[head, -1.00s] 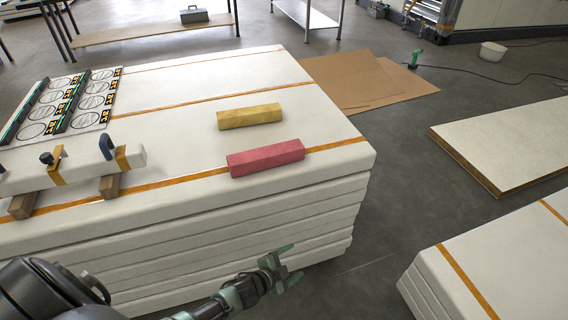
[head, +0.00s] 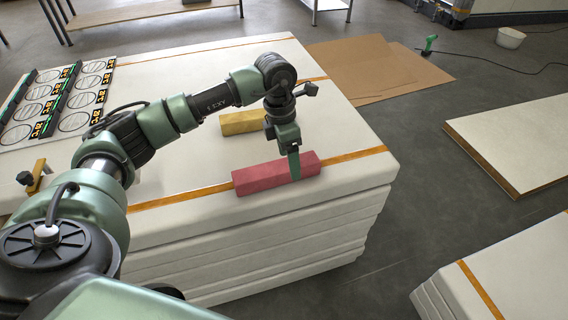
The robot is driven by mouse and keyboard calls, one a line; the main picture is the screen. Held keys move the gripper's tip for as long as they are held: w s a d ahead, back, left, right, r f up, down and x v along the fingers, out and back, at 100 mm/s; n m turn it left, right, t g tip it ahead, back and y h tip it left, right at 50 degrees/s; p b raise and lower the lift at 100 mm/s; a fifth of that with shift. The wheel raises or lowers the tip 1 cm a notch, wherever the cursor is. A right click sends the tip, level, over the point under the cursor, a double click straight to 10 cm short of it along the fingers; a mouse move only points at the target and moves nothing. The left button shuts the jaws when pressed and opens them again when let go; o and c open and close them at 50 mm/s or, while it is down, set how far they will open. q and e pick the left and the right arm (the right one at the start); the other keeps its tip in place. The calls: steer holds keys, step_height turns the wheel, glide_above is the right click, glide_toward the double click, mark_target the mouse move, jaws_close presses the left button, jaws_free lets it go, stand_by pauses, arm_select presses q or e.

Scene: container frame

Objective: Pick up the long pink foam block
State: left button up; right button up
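The long pink foam block (head: 262,177) lies near the front right edge of the stack of white panels (head: 185,222), over an orange strap. My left gripper (head: 294,162) points down at the block's right part. One green finger shows in front of the block's near side; the other finger is hidden. I cannot tell whether the fingers press on the block or stand apart from it. The block appears to rest on the panel. My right gripper is not in view.
A yellow foam block (head: 240,122) lies behind the pink one, partly covered by my arm. A board with printed circles (head: 62,98) and a clamp (head: 33,178) are at the left. Other white panels (head: 520,140) are at the right, across clear floor.

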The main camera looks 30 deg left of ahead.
mark_target(276, 167)
arm_select(q)
steer(key=shift+n+y, duration=0.3)
steer(key=shift+y, duration=0.5)
steer(key=a, duration=0.4)
steer(key=shift+w+r, duration=0.3)
steer(key=shift+w, duration=0.05)
steer(key=shift+s+a+f+g, duration=0.1)
steer(key=shift+a+f+g, duration=0.05)
steer(key=shift+f+g, duration=0.2)
steer(key=shift+s+f+p, duration=0.25)
steer(key=shift+f+p, duration=0.1)
steer(key=shift+f, duration=0.45)
steer(key=f, duration=0.2)
steer(key=f+p, duration=0.1)
steer(key=shift+s+d+f, duration=0.1)
steer(key=shift+d+f, duration=0.25)
steer(key=shift+f, duration=0.6)
steer(key=c, duration=1.4)
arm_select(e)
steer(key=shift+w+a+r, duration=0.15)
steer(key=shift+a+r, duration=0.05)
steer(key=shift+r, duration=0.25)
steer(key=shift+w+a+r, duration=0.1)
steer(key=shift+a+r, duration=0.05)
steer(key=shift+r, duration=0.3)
